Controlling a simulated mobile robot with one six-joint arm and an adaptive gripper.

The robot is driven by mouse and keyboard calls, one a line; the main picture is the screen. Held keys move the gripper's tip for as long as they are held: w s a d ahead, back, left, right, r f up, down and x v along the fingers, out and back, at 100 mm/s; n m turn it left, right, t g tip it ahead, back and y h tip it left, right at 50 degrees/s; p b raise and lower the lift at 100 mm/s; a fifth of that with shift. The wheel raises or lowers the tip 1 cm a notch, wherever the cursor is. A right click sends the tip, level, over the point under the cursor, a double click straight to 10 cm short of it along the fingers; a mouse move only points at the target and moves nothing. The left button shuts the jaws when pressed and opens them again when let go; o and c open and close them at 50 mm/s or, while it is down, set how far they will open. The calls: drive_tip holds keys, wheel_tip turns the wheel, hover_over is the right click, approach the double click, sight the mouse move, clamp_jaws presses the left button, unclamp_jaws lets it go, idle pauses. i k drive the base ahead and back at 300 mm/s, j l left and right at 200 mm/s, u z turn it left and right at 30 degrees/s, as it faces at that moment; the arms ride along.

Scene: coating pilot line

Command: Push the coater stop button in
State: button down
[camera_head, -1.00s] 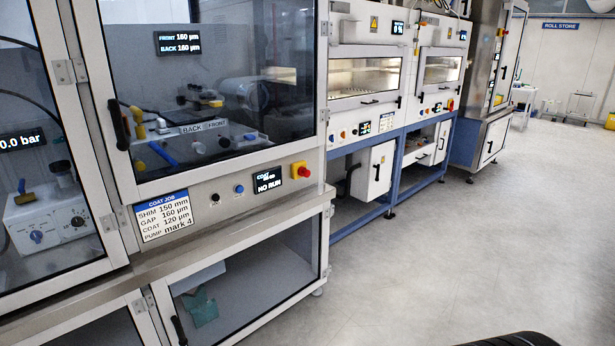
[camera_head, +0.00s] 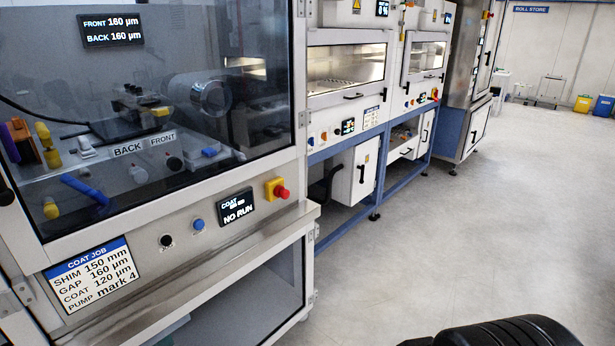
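The coater's front panel (camera_head: 188,262) is on the left, below its glass door. It carries a black button (camera_head: 166,241), a blue button (camera_head: 197,224) and a red mushroom button on a yellow block (camera_head: 278,188). The labels under the black and blue buttons are too small to read. The red button stands out from its block. A display (camera_head: 236,206) between the blue and red buttons reads "COAT" and "NO RUN". My gripper's fingers do not show; only a dark rounded part of my own body is at the bottom right, apart from the panel.
A COAT JOB card (camera_head: 91,275) is on the panel's left. A ledge (camera_head: 262,236) juts out below the buttons. Oven units (camera_head: 345,75) on a blue frame stand beyond the coater. The grey floor (camera_head: 460,230) to the right is clear. Yellow (camera_head: 582,104) and blue (camera_head: 604,106) bins stand far back.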

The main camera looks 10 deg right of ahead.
sight(286, 193)
drive_tip(key=i+j+z, duration=0.1)
drive_tip(key=i, duration=0.4)
drive_tip(key=i+j+z, duration=0.15)
drive_tip(key=i, duration=0.4)
drive_tip(key=i+j+z, duration=0.1)
drive_tip(key=i, duration=0.4)
